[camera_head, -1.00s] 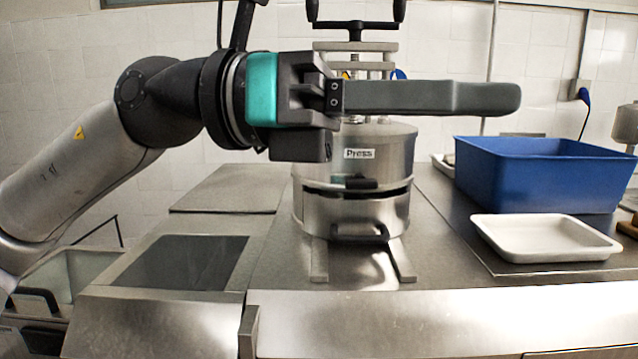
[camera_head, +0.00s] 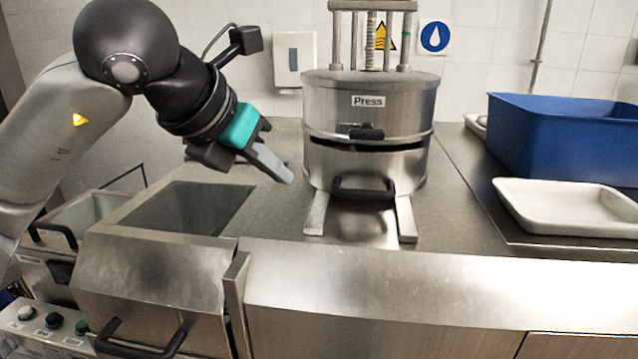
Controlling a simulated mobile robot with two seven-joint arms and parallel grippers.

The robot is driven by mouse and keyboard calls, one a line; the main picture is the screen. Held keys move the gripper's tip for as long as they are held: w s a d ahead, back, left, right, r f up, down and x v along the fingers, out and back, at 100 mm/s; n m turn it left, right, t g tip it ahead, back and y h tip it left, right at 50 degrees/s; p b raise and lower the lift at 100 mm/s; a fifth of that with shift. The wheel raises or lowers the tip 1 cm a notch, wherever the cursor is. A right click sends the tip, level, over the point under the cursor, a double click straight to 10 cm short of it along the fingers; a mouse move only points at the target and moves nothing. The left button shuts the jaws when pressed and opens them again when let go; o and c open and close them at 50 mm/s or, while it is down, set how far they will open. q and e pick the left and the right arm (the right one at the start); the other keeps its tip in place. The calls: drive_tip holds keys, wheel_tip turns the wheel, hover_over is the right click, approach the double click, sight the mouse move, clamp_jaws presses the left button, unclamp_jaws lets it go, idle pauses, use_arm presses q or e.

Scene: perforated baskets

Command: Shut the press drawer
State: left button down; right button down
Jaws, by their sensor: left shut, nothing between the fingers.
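The press (camera_head: 368,110) is a round steel cylinder with a "Press" label, standing on the steel counter in the middle of the view. Its lower part, the drawer (camera_head: 412,170), carries a dark handle (camera_head: 363,188) at the front. A dark gap runs between the upper body and the drawer. My left gripper (camera_head: 285,176) is shut and empty, pointing down and right, to the left of the press and apart from it. My right gripper is not in view.
A blue bin (camera_head: 565,140) and a white tray (camera_head: 570,207) stand on the right of the counter. A dark flat panel (camera_head: 190,207) lies at the left. Two steel rails (camera_head: 316,215) extend in front of the press. A handled steel front (camera_head: 150,290) is at lower left.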

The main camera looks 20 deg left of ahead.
use_arm(q)
drive_tip(key=p+x, duration=0.1)
drive_tip(key=x, duration=0.6)
drive_tip(key=shift+w+d+f, duration=0.15)
drive_tip(key=shift+f, duration=0.1)
drive_tip(key=shift+w+d+f+p, duration=0.15)
drive_tip(key=shift+w+p, duration=0.3)
drive_tip(key=shift+w, duration=0.65)
drive_tip(key=shift+w+d+f+p, duration=0.15)
drive_tip(key=shift+w+p, duration=0.3)
drive_tip(key=shift+w, duration=0.7)
